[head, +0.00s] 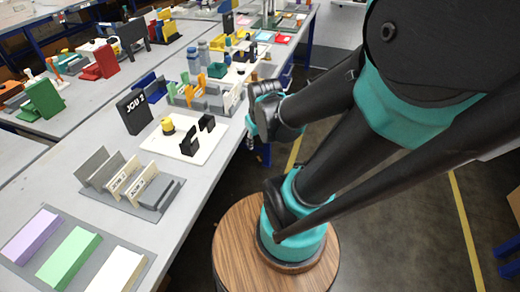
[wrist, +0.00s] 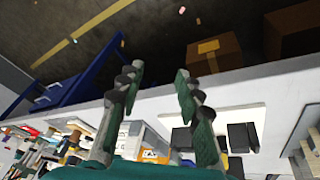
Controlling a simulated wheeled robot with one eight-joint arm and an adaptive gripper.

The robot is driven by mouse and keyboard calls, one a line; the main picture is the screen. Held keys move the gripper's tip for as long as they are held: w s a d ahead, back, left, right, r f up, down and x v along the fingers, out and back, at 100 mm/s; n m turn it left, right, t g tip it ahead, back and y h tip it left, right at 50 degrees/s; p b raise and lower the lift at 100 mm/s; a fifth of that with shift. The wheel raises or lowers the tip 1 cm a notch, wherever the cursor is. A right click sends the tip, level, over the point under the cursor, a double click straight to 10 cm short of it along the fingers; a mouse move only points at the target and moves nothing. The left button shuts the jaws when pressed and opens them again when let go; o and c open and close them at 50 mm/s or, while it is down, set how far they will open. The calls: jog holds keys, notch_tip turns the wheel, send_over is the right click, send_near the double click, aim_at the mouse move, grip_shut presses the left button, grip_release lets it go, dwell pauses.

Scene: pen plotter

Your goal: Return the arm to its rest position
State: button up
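My arm shows large in the head view, with dark links and teal joints, folded over the floor beside the table. Its end is near the table's edge in the head view, where I cannot make out the fingers clearly. In the wrist view my gripper (wrist: 160,73) has its two dark fingers apart with nothing between them. The fingers point across the edge of the white table (wrist: 180,97) toward the floor. No object is held.
The long table (head: 82,160) on the left carries a white plate (head: 210,147) with black blocks and a yellow knob, a black sign (head: 133,112), a grey tray (head: 112,203) and coloured blocks (head: 70,258). Cardboard boxes (wrist: 215,52) stand beyond the edge.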

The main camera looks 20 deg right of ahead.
jog(key=s+f+m, duration=0.2)
jog(key=s+m, duration=0.1)
jog(key=shift+r, duration=0.1)
dwell(1.2)
